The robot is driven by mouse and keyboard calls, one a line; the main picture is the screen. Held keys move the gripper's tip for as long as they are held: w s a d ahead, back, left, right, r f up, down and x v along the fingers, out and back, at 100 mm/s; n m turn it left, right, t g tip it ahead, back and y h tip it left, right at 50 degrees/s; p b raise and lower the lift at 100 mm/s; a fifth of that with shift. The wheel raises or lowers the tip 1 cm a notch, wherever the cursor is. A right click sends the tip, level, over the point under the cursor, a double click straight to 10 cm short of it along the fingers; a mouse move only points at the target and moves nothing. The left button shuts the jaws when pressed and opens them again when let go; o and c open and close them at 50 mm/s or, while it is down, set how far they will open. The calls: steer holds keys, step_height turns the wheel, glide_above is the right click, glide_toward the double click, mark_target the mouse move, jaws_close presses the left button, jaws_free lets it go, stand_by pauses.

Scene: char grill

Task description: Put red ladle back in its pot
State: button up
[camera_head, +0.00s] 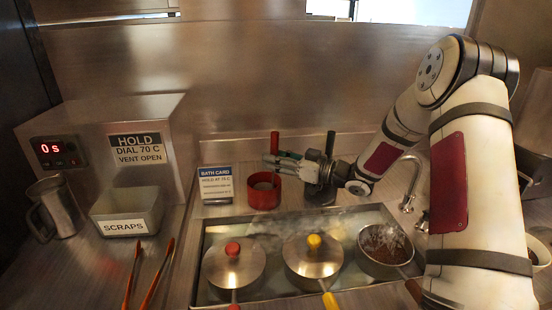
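A red upright handle (274,142), seemingly the red ladle's, rises just above and behind the fingertips of my gripper (272,160). My gripper reaches in from the right, and its fingertips overlap the handle in this view. I cannot tell whether they are closed on it. A red round pot (263,197) with a greyish inside stands directly below the fingertips. A steel pot with a red-knobbed lid (235,265) sits in the bath at the front left.
A yellow-knobbed lidded pot (313,262) and a strainer (385,248) sit in the steaming bath (212,238). A bath card (216,185) stands left of the red pot. A black handle (330,143) rises behind my gripper. Tongs (158,277), a scraps bin (126,222) and a jug (57,207) are left.

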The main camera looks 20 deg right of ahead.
steer(key=shift+d+r, duration=0.1)
steer(key=shift+r, duration=0.1)
steer(key=v, duration=1.2)
